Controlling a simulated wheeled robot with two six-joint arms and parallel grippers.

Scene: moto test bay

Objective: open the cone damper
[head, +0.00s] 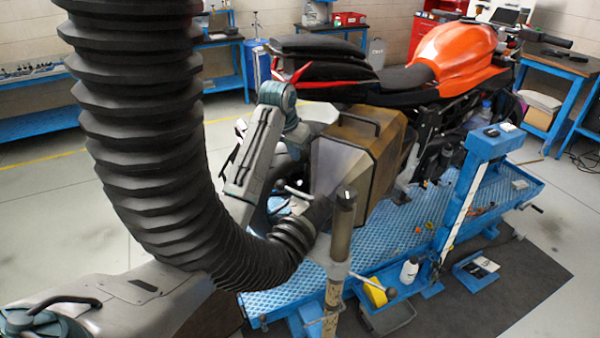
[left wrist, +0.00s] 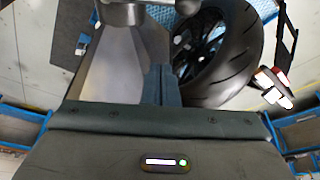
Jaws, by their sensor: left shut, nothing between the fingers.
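The extraction cone (head: 340,165) is a dull metal hood with tan edges, joined to the thick black hose (head: 150,150) and set behind the motorcycle. It also shows in the left wrist view (left wrist: 115,75). A small dark lever (head: 291,189) shows beside the cone's narrow end; I cannot tell whether it is the damper handle or how it is set. My left gripper (head: 297,150) is beside the cone's far side, partly hidden in the head view. In the left wrist view its fingers (left wrist: 160,85) are shut and empty, between cone and rear tyre (left wrist: 225,55). My right gripper is not in view.
The orange motorcycle (head: 455,55) stands on a blue lift platform (head: 400,225). An upright post (head: 342,225) stands in front of the cone. The hose fills the left foreground. Blue workbenches (head: 40,122) line the back, with open floor between.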

